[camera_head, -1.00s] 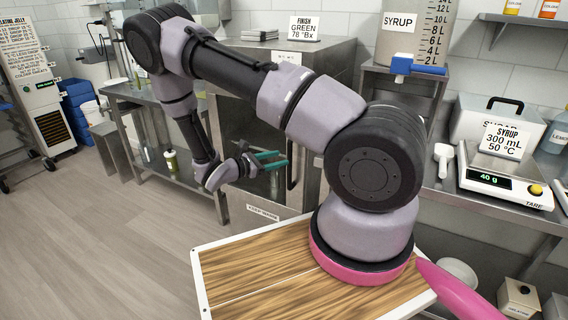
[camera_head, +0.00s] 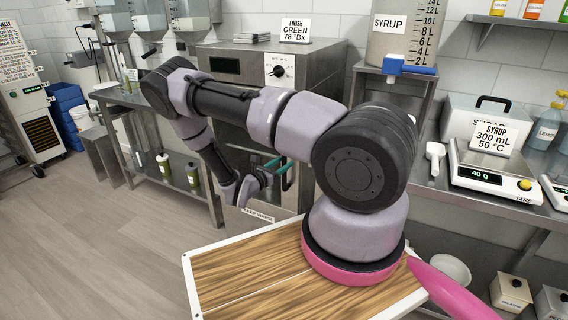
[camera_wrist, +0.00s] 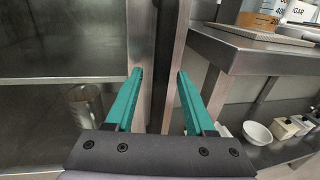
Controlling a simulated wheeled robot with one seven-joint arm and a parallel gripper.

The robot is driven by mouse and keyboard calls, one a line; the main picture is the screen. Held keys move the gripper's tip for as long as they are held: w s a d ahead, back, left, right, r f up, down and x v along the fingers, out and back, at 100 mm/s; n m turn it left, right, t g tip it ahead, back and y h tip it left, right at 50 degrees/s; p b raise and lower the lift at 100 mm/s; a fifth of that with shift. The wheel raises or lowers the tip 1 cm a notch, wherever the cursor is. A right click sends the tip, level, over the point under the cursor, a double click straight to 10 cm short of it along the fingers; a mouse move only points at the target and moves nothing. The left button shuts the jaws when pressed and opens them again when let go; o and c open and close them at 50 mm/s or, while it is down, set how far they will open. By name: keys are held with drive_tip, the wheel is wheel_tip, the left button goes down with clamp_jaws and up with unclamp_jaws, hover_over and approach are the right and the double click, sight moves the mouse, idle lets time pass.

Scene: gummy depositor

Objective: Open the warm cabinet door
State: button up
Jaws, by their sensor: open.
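The warm cabinet (camera_head: 222,62) is a steel box with a dial on its upper front and a "KEEP WARM" label low down. Its door (camera_head: 236,140) is partly hidden behind my arm and looks shut. In the wrist view the glazed door (camera_wrist: 60,40) fills the left side, with a jug (camera_wrist: 85,105) behind the glass. A dark upright bar, seemingly the door handle (camera_wrist: 167,50), runs between my finger lines. My gripper (camera_head: 281,168) is open, its teal fingers pointing at the door's right edge. In the wrist view my gripper (camera_wrist: 160,74) straddles the bar's line; contact is unclear.
A steel counter (camera_wrist: 250,52) lies right of the cabinet, with a lower shelf holding a white bowl (camera_wrist: 257,132) and small boxes. Scales (camera_head: 497,178) and a syrup tank (camera_head: 405,35) stand to the right. Open floor (camera_head: 90,230) is at the left.

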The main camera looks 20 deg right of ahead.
drive_tip(key=shift+w+d, duration=0.25)
drive_tip(key=shift+d, duration=0.3)
clamp_jaws()
idle(1.1)
